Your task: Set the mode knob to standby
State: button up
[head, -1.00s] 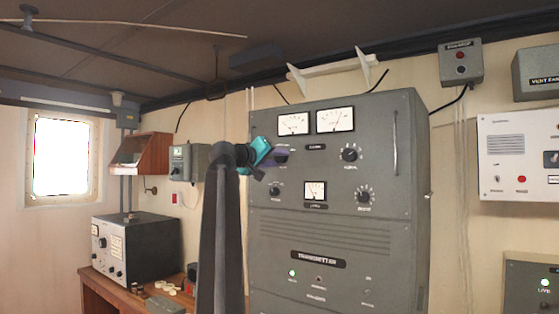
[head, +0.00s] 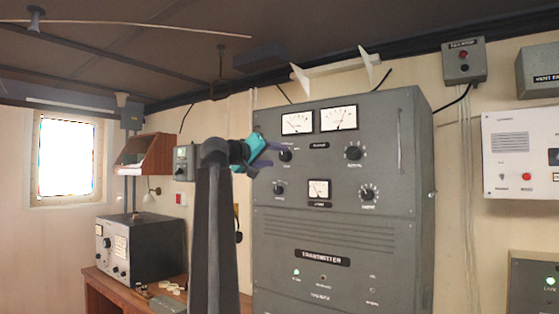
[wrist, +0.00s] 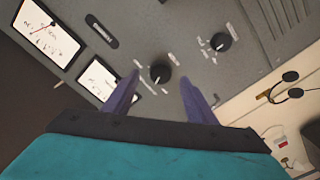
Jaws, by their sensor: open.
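The grey transmitter cabinet (head: 340,285) carries several black knobs below its meters; their labels are too small to read, so I cannot tell which is the mode knob. My gripper (head: 274,156) is open at the upper left knob (head: 285,155). In the wrist view this knob (wrist: 160,73) shows between the open purple fingers of my gripper (wrist: 160,83), with white marks around it. I cannot tell if the fingers touch the panel. The lower left knob (wrist: 220,42) is just to the right there. The upper right knob (head: 354,153) and lower right knob (head: 368,194) are farther off.
Two meters (head: 338,118) are above the knobs and a smaller meter (head: 319,191) is between the lower ones. A vertical handle (head: 400,140) stands out at the panel's right. A desk (head: 93,277) with a grey radio unit (head: 150,245) is at left.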

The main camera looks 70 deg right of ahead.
jog(key=b+v, duration=0.1)
jog(key=v, duration=0.8)
jog(key=shift+a, duration=0.3)
